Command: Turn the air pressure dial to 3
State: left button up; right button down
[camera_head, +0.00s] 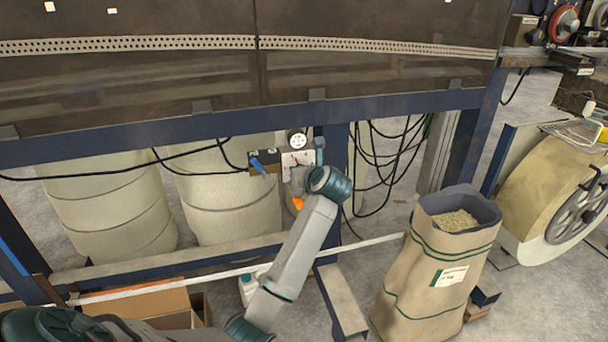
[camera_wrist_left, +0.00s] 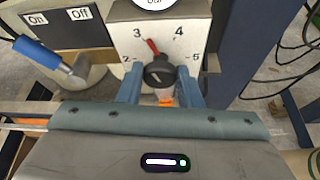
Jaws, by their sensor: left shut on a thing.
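The air pressure dial is a black knob (camera_wrist_left: 159,73) on a white panel (camera_wrist_left: 120,12) with the numbers 2, 3, 4 and 5 around it. Its red pointer (camera_wrist_left: 152,46) points up and left, close to the 3 and slightly to its right. In the left wrist view, the two blue fingers of my left gripper (camera_wrist_left: 160,88) are on either side of the knob, shut on it. In the head view, the panel (camera_head: 298,159) shows behind my left wrist, which hides the knob. My right gripper is not in view.
A round gauge (camera_head: 297,140) sits above the panel, only its lower edge showing in the wrist view. A box with On and Off labels and a blue lever (camera_wrist_left: 50,61) is left of it. Blue frame beams and black cables surround the panel. A sack (camera_head: 432,270) stands right.

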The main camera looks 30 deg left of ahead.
pick_arm(q)
jog(key=shift+f+n+h, duration=0.1)
jog(key=shift+n+h, duration=0.2)
jog(key=shift+n, duration=0.2)
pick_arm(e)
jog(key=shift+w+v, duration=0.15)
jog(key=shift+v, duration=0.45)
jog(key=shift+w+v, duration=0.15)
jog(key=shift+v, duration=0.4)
pick_arm(q)
jog(key=shift+t, duration=0.3)
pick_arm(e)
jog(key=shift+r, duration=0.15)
pick_arm(q)
jog(key=o, duration=1)
jog(key=shift+c, duration=0.2)
jog(key=b+v, duration=0.1)
jog(key=v, duration=0.9)
jog(key=shift+s+d, duration=0.25)
jog(key=shift+s, duration=0.05)
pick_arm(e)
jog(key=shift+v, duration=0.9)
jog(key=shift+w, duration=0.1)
